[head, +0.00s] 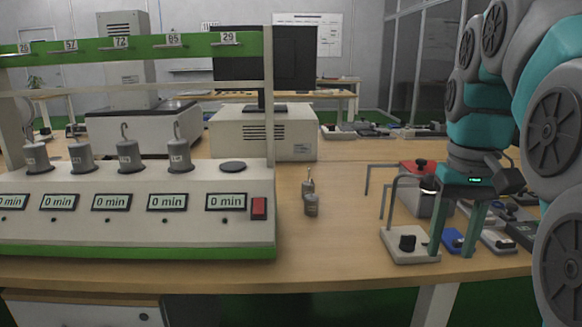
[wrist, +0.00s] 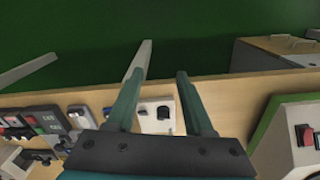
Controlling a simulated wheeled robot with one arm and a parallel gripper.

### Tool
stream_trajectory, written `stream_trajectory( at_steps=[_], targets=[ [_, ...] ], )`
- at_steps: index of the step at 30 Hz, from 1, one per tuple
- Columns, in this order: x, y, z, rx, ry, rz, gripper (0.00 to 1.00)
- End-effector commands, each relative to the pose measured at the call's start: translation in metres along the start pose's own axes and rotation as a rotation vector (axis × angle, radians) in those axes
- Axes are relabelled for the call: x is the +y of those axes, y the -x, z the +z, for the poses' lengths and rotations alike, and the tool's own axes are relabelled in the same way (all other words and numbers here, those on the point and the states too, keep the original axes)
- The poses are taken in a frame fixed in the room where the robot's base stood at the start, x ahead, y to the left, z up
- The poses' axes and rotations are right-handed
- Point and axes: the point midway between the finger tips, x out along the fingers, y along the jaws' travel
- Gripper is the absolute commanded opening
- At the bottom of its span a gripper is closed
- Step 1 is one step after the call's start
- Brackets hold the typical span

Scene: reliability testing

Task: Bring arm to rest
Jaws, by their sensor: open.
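My arm comes in from the right side of the head view. My gripper (head: 454,252) hangs pointing down over the right part of the bench, with its two teal fingers apart. In the wrist view my gripper (wrist: 160,76) also shows both fingers spread with nothing between them. The fingers are close to a small white stand with a black knob (head: 407,243) and a blue piece (head: 453,240). I cannot tell whether they touch anything.
A timer rack (head: 135,205) with several grey weights fills the left of the bench (head: 340,255). A red-topped box (head: 420,167) and several small devices (head: 499,241) crowd the right. The bench's front middle is clear.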

Motion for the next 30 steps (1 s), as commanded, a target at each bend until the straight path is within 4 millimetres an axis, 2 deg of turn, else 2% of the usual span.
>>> stream_trajectory(
  at_steps=[10,17,23,30],
  targets=[
    [-0.010,-0.017,0.011,-0.016,0.016,-0.001,0.53],
    [-0.021,-0.039,0.027,-0.031,0.033,-0.001,0.53],
    [-0.035,-0.071,0.051,-0.056,0.057,-0.001,0.53],
    [-0.054,-0.135,0.106,-0.099,0.097,0.002,0.53]
  ],
)
